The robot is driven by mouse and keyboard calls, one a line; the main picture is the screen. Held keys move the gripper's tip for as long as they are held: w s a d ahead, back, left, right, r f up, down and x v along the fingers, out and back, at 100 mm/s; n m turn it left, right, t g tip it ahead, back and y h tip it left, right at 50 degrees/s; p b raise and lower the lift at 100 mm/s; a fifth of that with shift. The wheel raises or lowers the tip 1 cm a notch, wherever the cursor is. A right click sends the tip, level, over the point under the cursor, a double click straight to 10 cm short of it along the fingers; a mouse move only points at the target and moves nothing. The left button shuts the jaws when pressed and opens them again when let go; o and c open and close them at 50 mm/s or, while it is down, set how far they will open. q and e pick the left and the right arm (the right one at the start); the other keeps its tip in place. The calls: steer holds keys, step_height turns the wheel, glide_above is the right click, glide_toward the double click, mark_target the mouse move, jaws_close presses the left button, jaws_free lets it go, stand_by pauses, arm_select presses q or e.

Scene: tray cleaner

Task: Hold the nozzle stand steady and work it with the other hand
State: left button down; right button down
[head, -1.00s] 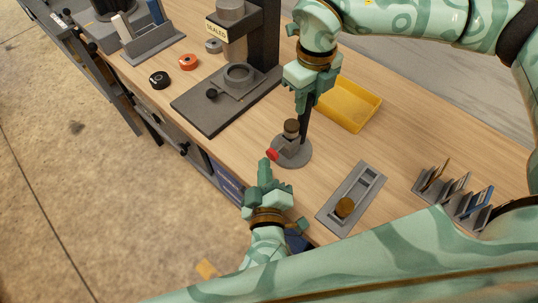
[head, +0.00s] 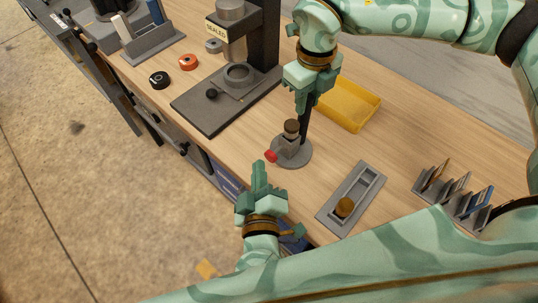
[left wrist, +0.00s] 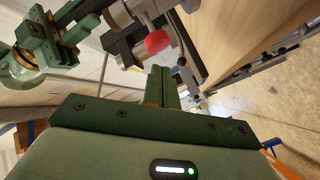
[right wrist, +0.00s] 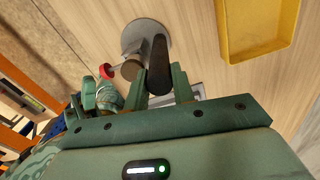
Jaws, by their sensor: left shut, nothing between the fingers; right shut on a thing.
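The nozzle stand (head: 302,156) is a round grey base with a dark upright post (head: 305,126), a brown-capped nozzle (head: 291,127) and a red knob (head: 270,156) on its side. It stands upright on the bench. My right gripper (head: 303,108) is shut on the dark post, which also shows between its fingers in the right wrist view (right wrist: 158,72). My left gripper (head: 258,167) is shut and empty, just in front of the red knob and apart from it. The knob also shows beyond its fingers in the left wrist view (left wrist: 157,41).
A yellow tray (head: 372,112) lies behind the stand. A grey holder (head: 333,215) with a brown round piece is to the right, and a slotted rack (head: 478,216) further right. A machine with a dark base plate (head: 208,122) stands left. The bench edge is near my left gripper.

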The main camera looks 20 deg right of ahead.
arm_select(q)
steer(key=shift+s+a, duration=0.4)
steer(key=shift+a, duration=0.4)
steer(key=shift+s+a, duration=0.4)
steer(key=shift+a, duration=0.35)
stand_by(1.4)
steer(key=a, duration=0.1)
steer(key=s+a+f, duration=0.1)
steer(key=a, duration=0.1)
steer(key=s+a, duration=0.1)
steer(key=shift+s+a+f, duration=0.1)
steer(key=shift+a+f, duration=0.1)
steer(key=shift+f, duration=0.05)
steer(key=shift+d, duration=0.1)
steer(key=shift+w+d, duration=0.75)
steer(key=shift+d, duration=0.5)
steer(key=shift+w+d, duration=0.7)
steer(key=shift+d, duration=0.6)
steer(key=shift+w+d, duration=0.75)
steer(key=shift+d, duration=0.5)
steer(key=shift+w+d, duration=0.1)
steer(key=shift+w+d, duration=0.1)
steer(key=shift+d, duration=0.15)
